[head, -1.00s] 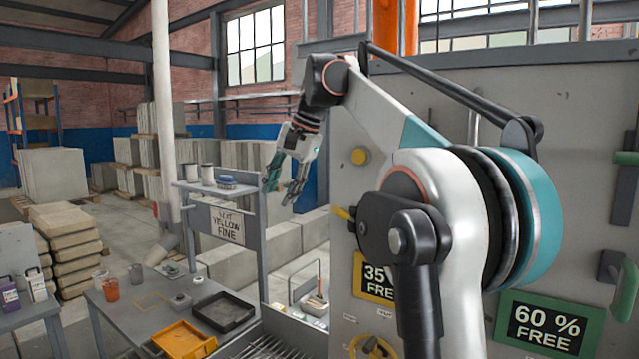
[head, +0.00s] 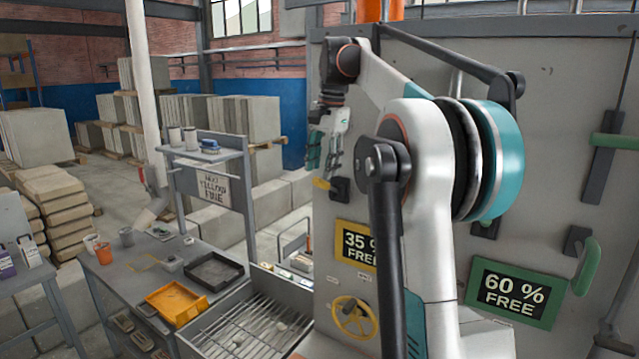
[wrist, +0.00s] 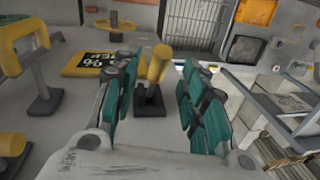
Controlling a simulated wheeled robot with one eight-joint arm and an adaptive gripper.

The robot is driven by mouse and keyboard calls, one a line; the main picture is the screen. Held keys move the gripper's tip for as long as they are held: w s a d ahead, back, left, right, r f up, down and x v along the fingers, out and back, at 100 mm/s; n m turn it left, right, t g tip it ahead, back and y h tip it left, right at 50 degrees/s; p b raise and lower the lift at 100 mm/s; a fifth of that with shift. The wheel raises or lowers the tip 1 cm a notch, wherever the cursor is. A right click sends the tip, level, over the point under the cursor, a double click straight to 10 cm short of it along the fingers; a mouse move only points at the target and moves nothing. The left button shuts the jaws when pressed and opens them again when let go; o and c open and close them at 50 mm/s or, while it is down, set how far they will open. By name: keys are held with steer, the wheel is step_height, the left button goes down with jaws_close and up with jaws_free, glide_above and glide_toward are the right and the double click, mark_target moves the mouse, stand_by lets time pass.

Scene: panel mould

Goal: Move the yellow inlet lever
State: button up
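My gripper (head: 322,166) points down just above the lever in the head view. In the wrist view my gripper (wrist: 160,80) has its two teal-padded fingers spread, one on each side of the lever, with a gap to each. I cannot tell how far the lever is in depth.
A larger yellow handle (wrist: 22,45) stands left in the wrist view. A yellow wheel (head: 354,317) is below the 35 % sign (head: 357,244). Green handles (head: 586,266) are at right. A bench with an orange tray (head: 176,302) and a grate (head: 250,335) lie left.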

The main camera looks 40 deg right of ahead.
mark_target(319, 183)
steer(key=shift+w+a+f, duration=0.1)
steer(key=shift+w+f, duration=0.05)
steer(key=shift+f, duration=0.75)
steer(key=shift+w+a+f, duration=0.1)
steer(key=shift+w+f, duration=0.05)
steer(key=shift+f, duration=0.8)
steer(key=shift+w+f, duration=0.15)
steer(key=shift+f, duration=0.75)
jaws_close()
